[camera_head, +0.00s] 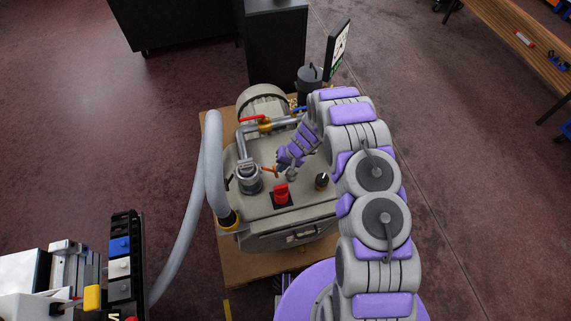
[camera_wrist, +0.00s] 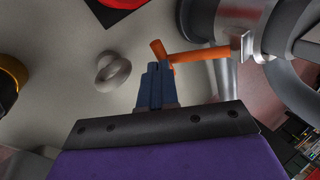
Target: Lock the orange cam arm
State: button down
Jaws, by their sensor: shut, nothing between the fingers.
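The orange cam arm (camera_wrist: 200,56) sticks out sideways from a metal hose coupling (camera_wrist: 249,40) and has a short crosspiece at its free end. In the head view the orange cam arm (camera_head: 268,169) shows small beside the grey coupling (camera_head: 249,180) on the machine top. My gripper (camera_wrist: 155,68) is shut and empty, its blue fingertips together right beside the cam arm's free end. I cannot tell whether they touch it. In the head view my gripper (camera_head: 281,167) is small and partly hidden by my purple and grey wrist.
A red knob (camera_head: 281,194) and a black knob (camera_head: 321,181) stand on the machine top. A thick grey hose (camera_head: 211,165) arches on the left. Pipes with a red valve handle (camera_head: 252,118) run behind.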

jog(key=shift+a+f, duration=0.15)
jog(key=shift+a, duration=0.15)
jog(key=shift+a+f, duration=0.1)
jog(key=shift+f+g+y+b, duration=0.3)
jog(key=shift+f+y+b, duration=0.4)
jog(key=shift+y, duration=0.2)
jog(key=shift+s+f+y+b, duration=0.1)
jog(key=shift+f+y+b, duration=0.05)
jog(key=shift+y+b, duration=0.4)
jog(key=shift+a, duration=0.1)
jog(key=shift+a, duration=0.15)
jog(key=p+v, duration=0.3)
jog(key=v, duration=1.4)
jog(key=shift+d, duration=0.3)
